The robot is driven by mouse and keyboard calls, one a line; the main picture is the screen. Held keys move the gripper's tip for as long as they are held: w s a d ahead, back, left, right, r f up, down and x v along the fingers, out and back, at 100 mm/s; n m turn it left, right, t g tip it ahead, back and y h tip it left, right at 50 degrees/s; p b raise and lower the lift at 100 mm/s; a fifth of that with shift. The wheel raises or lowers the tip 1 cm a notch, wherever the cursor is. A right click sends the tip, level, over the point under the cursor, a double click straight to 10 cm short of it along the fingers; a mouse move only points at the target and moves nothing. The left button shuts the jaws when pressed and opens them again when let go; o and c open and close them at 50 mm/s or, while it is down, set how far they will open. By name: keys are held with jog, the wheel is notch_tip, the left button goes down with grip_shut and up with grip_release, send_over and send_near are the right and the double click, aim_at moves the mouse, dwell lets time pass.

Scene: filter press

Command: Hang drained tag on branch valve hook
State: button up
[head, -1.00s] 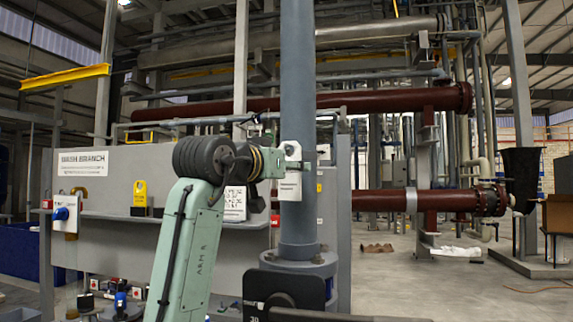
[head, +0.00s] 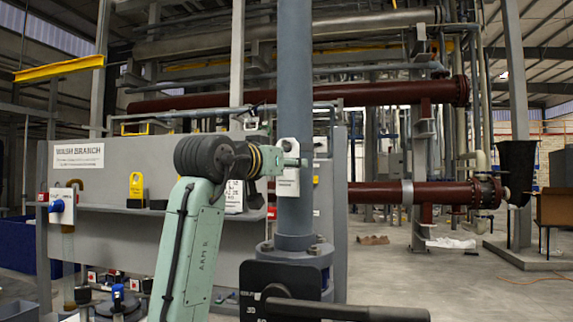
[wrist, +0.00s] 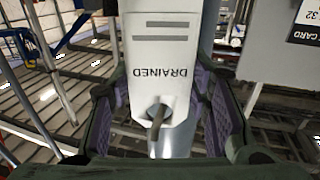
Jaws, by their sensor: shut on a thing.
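My gripper (head: 290,162) is shut on the drained tag (head: 287,182), a white plate held in front of the grey vertical pipe. In the wrist view the tag (wrist: 160,60) sits between my purple-padded fingers, with "DRAINED" upside down. A hole shows near its lower end, and a thin dark rod-like piece lies at it; I cannot tell what that is. A blue valve knob (head: 57,206) with a white plate is on a pipe at the left, by the "WASH BRANCH" sign (head: 79,156). I cannot make out the branch valve hook.
The thick grey pipe (head: 295,80) stands close behind the tag, with a bolted flange (head: 296,250) and a black lever handle (head: 340,308) below. A grey panel (head: 120,235) carries a yellow tag (head: 136,186) and a white card (head: 234,196). Open floor lies at the right.

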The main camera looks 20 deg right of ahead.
jog(key=o, duration=1)
jog(key=shift+o, duration=0.2)
